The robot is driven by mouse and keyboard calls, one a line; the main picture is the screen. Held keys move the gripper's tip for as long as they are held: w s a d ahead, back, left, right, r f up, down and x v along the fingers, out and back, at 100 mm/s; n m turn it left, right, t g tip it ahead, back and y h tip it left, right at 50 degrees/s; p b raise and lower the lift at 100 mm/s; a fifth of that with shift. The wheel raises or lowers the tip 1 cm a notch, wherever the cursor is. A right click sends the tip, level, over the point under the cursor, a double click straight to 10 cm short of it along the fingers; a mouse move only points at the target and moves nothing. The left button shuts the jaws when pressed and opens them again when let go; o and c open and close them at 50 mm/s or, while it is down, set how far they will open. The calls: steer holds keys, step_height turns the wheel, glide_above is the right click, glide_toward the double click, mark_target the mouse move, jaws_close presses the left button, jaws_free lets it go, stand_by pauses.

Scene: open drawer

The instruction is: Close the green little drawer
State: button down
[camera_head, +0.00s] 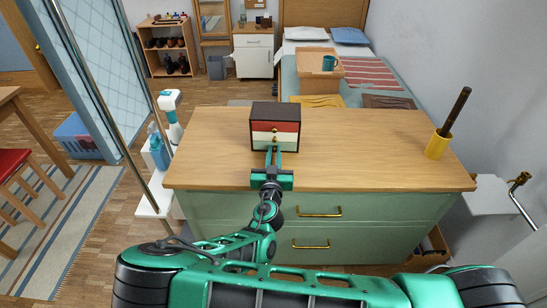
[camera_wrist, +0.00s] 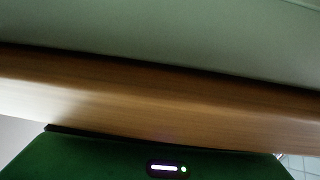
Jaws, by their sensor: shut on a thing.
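A small dark brown drawer box (camera_head: 275,108) stands on the wooden top of the dresser. Its upper drawer (camera_head: 262,127) is red. Below it is the pale green little drawer (camera_head: 290,146), with a light strip above its front, so it appears to stick out a little. My gripper (camera_head: 274,152) reaches straight at this green front from the near side. Its fingers are closed at the drawer's small knob, and they partly hide the front. In the wrist view, only blurred wood, pale green surface and my own green casing show; the fingertips do not.
The wooden dresser top (camera_head: 350,155) is clear on both sides of the box. A yellow cup (camera_head: 437,146) holding a dark rod stands at the right. The dresser (camera_head: 360,235) has larger green drawers with brass handles below. A spray bottle (camera_head: 170,115) stands left of it.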

steer(key=c, duration=1.8)
jaws_free()
steer(key=shift+o, duration=0.2)
steer(key=s, duration=1)
steer(key=shift+s+a, duration=0.35)
steer(key=shift+a, duration=0.05)
